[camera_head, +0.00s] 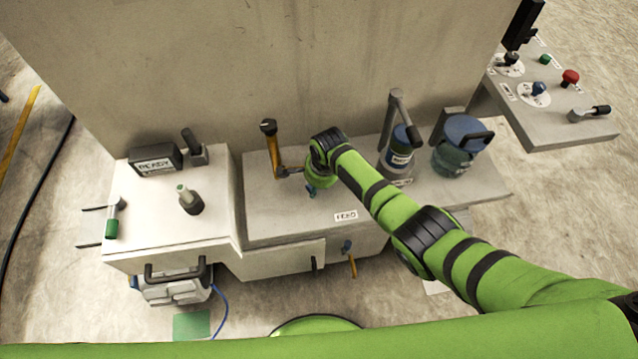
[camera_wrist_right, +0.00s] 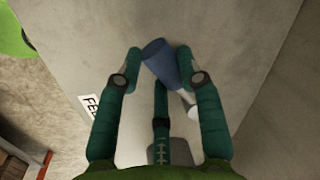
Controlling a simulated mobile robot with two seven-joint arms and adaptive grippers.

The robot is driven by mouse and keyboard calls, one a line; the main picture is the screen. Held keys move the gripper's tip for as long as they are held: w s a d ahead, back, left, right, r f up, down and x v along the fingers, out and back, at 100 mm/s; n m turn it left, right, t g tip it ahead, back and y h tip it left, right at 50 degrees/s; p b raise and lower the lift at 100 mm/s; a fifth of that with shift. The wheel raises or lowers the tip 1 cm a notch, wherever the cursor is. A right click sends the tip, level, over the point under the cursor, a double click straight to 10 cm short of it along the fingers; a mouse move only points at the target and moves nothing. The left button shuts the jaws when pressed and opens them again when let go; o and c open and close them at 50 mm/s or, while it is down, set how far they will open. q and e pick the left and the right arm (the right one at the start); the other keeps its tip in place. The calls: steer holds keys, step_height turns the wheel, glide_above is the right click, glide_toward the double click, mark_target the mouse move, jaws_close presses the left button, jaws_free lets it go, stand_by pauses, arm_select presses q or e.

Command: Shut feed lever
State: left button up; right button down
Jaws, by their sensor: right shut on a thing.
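The feed lever (camera_wrist_right: 160,62) has a blue handle on a pale metal shaft and lies between the fingers of my right gripper (camera_wrist_right: 157,68) in the right wrist view. The right finger touches or nearly touches the handle, and my right gripper is shut on it. In the head view, my right gripper (camera_head: 312,178) is over the middle bench, largely hidden under my green wrist. A small blue bit of the lever (camera_head: 311,191) shows below it. The FEED label (camera_head: 346,216) lies in front of it and shows partly in the wrist view (camera_wrist_right: 88,107). My left gripper is out of view.
An orange post (camera_head: 273,150) with a black top stands just left of my right gripper. A blue-labelled cylinder (camera_head: 402,153) and a blue-lidded jar (camera_head: 457,155) stand right, beyond my forearm. A white cabinet (camera_head: 150,215) is left. A control panel (camera_head: 555,125) is far right.

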steer(key=shift+w+a+r, duration=0.1)
steer(key=shift+w, duration=0.05)
steer(key=c, duration=0.8)
jaws_free()
steer(key=shift+o, duration=0.2)
step_height(320, 180, up, 12)
steer(key=s+d, duration=0.1)
steer(key=s, duration=0.1)
steer(key=shift+d, duration=0.2)
steer(key=shift+f, duration=0.2)
